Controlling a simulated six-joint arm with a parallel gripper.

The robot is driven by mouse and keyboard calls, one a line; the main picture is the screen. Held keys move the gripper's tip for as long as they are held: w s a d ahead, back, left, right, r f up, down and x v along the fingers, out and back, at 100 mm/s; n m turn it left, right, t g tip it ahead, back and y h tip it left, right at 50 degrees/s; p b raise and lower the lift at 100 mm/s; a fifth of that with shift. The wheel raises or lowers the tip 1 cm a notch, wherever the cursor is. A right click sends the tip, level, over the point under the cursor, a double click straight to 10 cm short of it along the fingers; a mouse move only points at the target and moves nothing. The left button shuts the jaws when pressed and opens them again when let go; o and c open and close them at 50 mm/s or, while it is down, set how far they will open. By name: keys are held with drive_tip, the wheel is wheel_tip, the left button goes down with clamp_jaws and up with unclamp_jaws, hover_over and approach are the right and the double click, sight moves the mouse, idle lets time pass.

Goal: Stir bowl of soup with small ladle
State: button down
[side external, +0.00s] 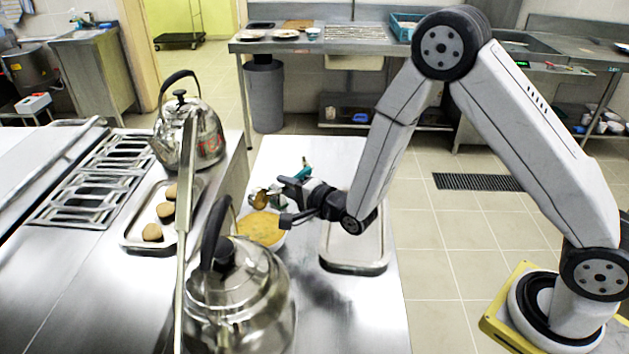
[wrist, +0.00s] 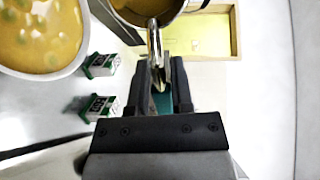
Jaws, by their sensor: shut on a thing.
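The bowl of soup (side external: 262,229), with yellow soup, stands on the steel counter behind the front kettle, which hides part of it. The bowl also shows at the top left of the wrist view (wrist: 40,35). My gripper (side external: 285,200) is above and beside the bowl. In the wrist view my gripper (wrist: 160,88) is shut on the teal handle of the small ladle (wrist: 154,45). The ladle's metal head is at the top edge, partly cut off, to the right of the bowl and apart from it in that view. Its inside looks brown; I cannot tell whether it holds soup.
A tray (side external: 130,243) holds brown round items. A metal tray (side external: 355,267) lies right of the bowl.

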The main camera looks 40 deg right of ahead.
drive_tip(key=shift+s+d+f+t+y, duration=0.1)
drive_tip(key=shift+s+f+t+y, duration=0.05)
drive_tip(key=shift+t, duration=0.7)
drive_tip(key=shift+s+a+f+t+y, duration=0.1)
drive_tip(key=shift+s+t, duration=0.1)
drive_tip(key=shift+t, duration=0.7)
drive_tip(key=shift+s+d+f+t+y, duration=0.1)
drive_tip(key=shift+s+f+t+y, duration=0.05)
drive_tip(key=shift+t, duration=0.7)
drive_tip(key=shift+r+g, duration=0.1)
drive_tip(key=shift+g, duration=0.2)
idle(1.0)
drive_tip(key=shift+w+r+g+h, duration=0.2)
drive_tip(key=shift+w+g, duration=0.05)
drive_tip(key=shift+g, duration=0.75)
drive_tip(key=shift+w+r+g+h, duration=0.15)
drive_tip(key=shift+w+g+h, duration=0.05)
drive_tip(key=shift+g, duration=0.8)
drive_tip(key=shift+w+a+r+g+h, duration=0.15)
drive_tip(key=shift+w+g+h, duration=0.4)
drive_tip(key=shift+g, duration=2.3)
drive_tip(key=shift+w+a+g+h, duration=0.1)
drive_tip(key=shift+w+g+h, duration=0.45)
drive_tip(key=shift+g, duration=2.25)
drive_tip(key=shift+w+a+r+g+h, duration=0.15)
drive_tip(key=shift+w+g+h, duration=0.35)
drive_tip(key=shift+g, duration=2.35)
drive_tip(key=shift+w+r, duration=0.1)
drive_tip(key=shift+r, duration=1.8)
